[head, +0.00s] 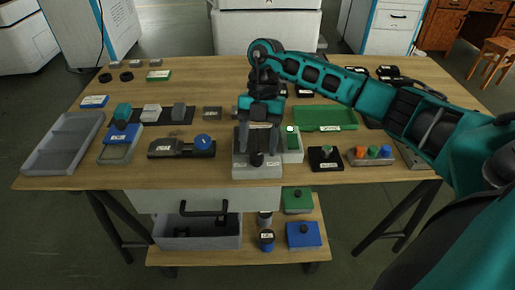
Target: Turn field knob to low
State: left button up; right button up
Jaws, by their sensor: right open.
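A grey box (258,172) stands at the front middle of the table, with a black knob (257,159) on its front part. I take this for the field knob. Its label and setting are too small to read. My right gripper (258,142) points down over this box, its fingers open just above and behind the knob. I cannot tell whether they touch it. The gripper hides the back of the box. My left gripper is not in view.
A box with a green button (292,143) stands close on the right. Nearby are a black plate with a knob (326,158) and a block with coloured knobs (370,155). A dark device with a blue dial (204,142) is left. A green tray (325,116) lies behind.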

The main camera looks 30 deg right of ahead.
jog(key=shift+x, duration=0.85)
jog(key=shift+c, duration=0.2)
jog(key=c, duration=1)
jog(key=shift+n, duration=0.4)
jog(key=n, duration=0.2)
jog(key=n+g+h, duration=0.1)
jog(key=n, duration=0.1)
jog(key=shift+w+a+h, duration=0.1)
jog(key=shift+a+h, duration=0.1)
jog(key=shift+h, duration=0.1)
jog(key=shift+a+n+h, duration=0.1)
jog(key=shift+n+h, duration=0.4)
jog(key=shift+n, duration=0.9)
jog(key=shift+a+n+h, duration=0.1)
jog(key=shift+n+h, duration=0.4)
jog(key=shift+n, duration=0.9)
